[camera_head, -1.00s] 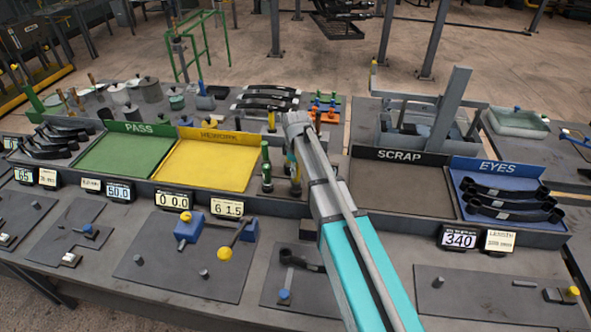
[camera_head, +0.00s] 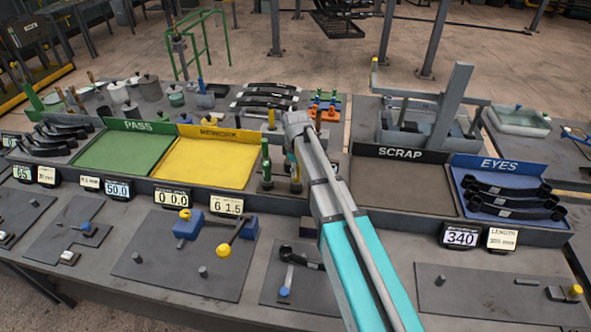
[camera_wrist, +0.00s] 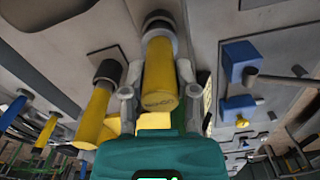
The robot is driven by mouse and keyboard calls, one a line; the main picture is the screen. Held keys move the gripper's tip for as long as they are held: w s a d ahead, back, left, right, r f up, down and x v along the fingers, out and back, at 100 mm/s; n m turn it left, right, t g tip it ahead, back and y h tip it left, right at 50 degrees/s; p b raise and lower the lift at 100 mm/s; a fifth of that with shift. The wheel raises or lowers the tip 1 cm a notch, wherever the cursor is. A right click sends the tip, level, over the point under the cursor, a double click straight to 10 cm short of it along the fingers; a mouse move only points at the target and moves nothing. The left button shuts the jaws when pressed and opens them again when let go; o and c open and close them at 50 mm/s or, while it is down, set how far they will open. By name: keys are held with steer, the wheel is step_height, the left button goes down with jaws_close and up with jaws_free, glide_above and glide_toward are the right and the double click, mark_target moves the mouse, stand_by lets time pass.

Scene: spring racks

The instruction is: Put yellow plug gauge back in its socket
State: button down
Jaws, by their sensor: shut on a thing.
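In the wrist view my gripper (camera_wrist: 157,100) is closed around a yellow plug gauge (camera_wrist: 160,80), with one finger on each side of its handle. The far end of this gauge has a grey metal collar (camera_wrist: 157,30). I cannot tell whether that end sits in a socket or is clear of it. A second yellow handle (camera_wrist: 95,112) with a black collar stands to the left. In the head view my arm covers most of the gripper and the gauge area beside the green-handled gauges (camera_head: 265,160).
The yellow rework tray (camera_head: 205,165) and green pass tray (camera_head: 125,155) lie left of my arm. The scrap tray (camera_head: 400,185) and blue eyes tray (camera_head: 480,215) lie right. A fixture with blue blocks (camera_head: 187,224) and yellow knobs stands in front.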

steer(key=shift+f+b, duration=0.65)
steer(key=shift+c, duration=1.5)
jaws_free()
steer(key=o, duration=0.3)
steer(key=shift+r, duration=0.15)
steer(key=shift+r+p, duration=3.9)
steer(key=shift+p, duration=0.2)
steer(key=shift+s, duration=0.1)
